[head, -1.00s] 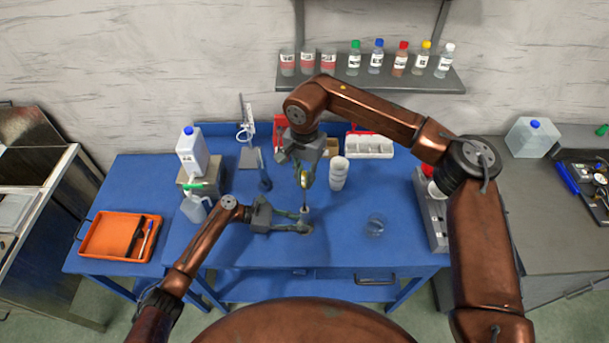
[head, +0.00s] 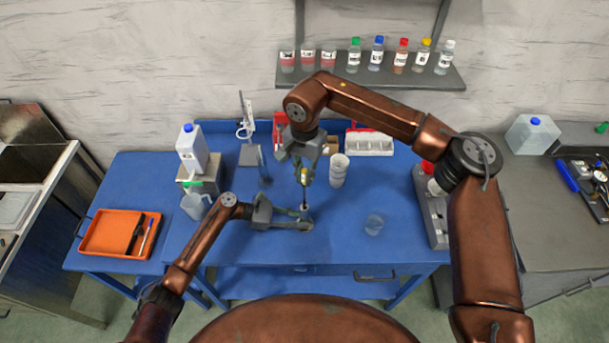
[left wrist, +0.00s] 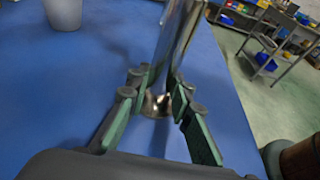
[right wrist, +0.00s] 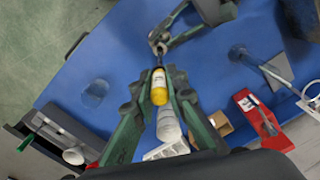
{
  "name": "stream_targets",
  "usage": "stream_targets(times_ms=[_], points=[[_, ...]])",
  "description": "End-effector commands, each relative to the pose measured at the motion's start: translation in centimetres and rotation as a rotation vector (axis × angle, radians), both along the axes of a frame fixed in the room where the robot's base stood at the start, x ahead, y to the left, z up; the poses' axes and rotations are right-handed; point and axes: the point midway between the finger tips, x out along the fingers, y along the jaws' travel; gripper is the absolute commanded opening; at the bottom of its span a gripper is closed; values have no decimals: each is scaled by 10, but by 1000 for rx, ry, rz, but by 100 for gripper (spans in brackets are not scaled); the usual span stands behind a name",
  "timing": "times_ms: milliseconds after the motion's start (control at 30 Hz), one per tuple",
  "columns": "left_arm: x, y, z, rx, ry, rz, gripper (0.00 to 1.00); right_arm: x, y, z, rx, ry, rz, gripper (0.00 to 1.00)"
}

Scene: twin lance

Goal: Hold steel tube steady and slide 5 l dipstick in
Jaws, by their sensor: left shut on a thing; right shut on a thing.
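My left gripper (head: 304,221) is shut on the upright shiny steel tube (left wrist: 176,45), holding it over the blue table; the tube stands between its fingers in the left wrist view. My right gripper (head: 304,177) is above it, shut on the yellow-topped dipstick (right wrist: 159,90). The dipstick's thin dark rod points down towards the tube's top in the head view. The tube's upper end (right wrist: 158,46) also shows in the right wrist view, close to the dipstick. I cannot tell whether the rod's tip is inside the tube.
White stacked cups (head: 338,171) stand right of the grippers, and a clear glass (head: 374,225) stands nearer the front. A jug (head: 194,206), a white canister (head: 191,150) and an orange tray (head: 120,236) are at left. A stand (head: 248,150) is at the back.

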Motion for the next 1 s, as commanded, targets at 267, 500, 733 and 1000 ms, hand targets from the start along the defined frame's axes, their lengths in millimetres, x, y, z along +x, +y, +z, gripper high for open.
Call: stream_targets(times_ms=[267, 500, 733, 1000], points=[[0, 0, 0, 0, 0, 0, 7, 0, 0, 0, 0, 0, 0, 0], [0, 0, 0, 0, 0, 0, 7, 0, 0, -1, 0, 0, 0, 0], [0, 0, 0, 0, 0, 0, 7, 0, 0, -7, -1, 0, 0, 0], [0, 0, 0, 0, 0, 0, 7, 0, 0, -13, -1, 0, 0, 0]])
